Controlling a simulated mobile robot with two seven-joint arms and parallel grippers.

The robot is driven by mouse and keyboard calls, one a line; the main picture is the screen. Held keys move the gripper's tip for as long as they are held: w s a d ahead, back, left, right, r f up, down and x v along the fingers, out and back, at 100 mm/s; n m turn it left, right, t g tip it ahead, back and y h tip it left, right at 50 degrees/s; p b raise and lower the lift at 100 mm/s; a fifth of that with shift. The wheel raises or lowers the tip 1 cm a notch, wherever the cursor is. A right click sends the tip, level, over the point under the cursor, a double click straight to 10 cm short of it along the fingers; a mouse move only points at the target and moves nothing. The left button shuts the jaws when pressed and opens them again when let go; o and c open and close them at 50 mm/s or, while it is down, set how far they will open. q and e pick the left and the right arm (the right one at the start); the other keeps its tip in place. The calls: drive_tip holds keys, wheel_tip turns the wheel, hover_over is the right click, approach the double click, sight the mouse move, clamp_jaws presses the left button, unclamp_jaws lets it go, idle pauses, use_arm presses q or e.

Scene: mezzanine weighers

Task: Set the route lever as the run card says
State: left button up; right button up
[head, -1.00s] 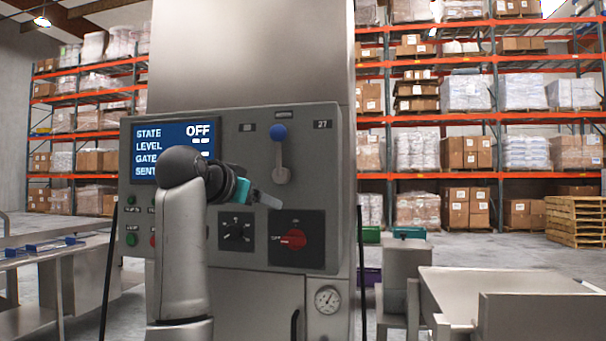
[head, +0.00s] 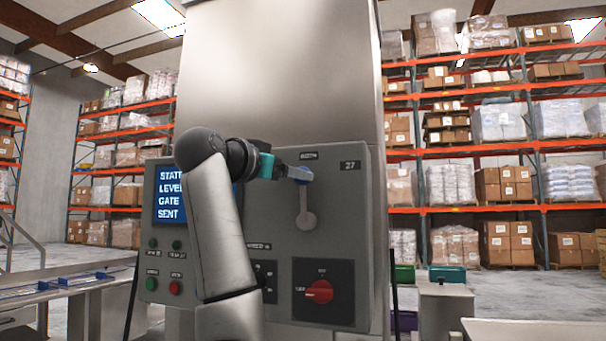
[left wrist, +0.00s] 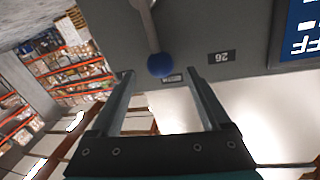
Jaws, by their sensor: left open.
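The route lever (head: 304,205) stands upright on the grey panel (head: 350,225), its pivot at the lower end. Its blue knob (left wrist: 160,65) lies between the fingertips of my left gripper (left wrist: 158,73) in the left wrist view, with gaps on both sides. In the head view my left gripper (head: 303,174) reaches in from the left at knob height and partly covers the knob. It is open. A plate marked 27 (head: 350,165) is right of the lever; one reading 26 (left wrist: 221,57) shows in the wrist view. No run card is readable. My right gripper is not in view.
My left arm partly covers the blue screen (head: 169,195). A red rotary switch (head: 319,291) sits below the lever, with green and red buttons (head: 175,287) at the panel's left. Steel benches stand on both sides, and pallet racks (head: 500,145) are behind.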

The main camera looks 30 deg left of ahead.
sight(303, 195)
use_arm(q)
drive_tip(key=shift+w+a+p, duration=0.1)
drive_tip(key=shift+w+p, duration=0.45)
drive_tip(key=shift+w, duration=2.6)
clamp_jaws()
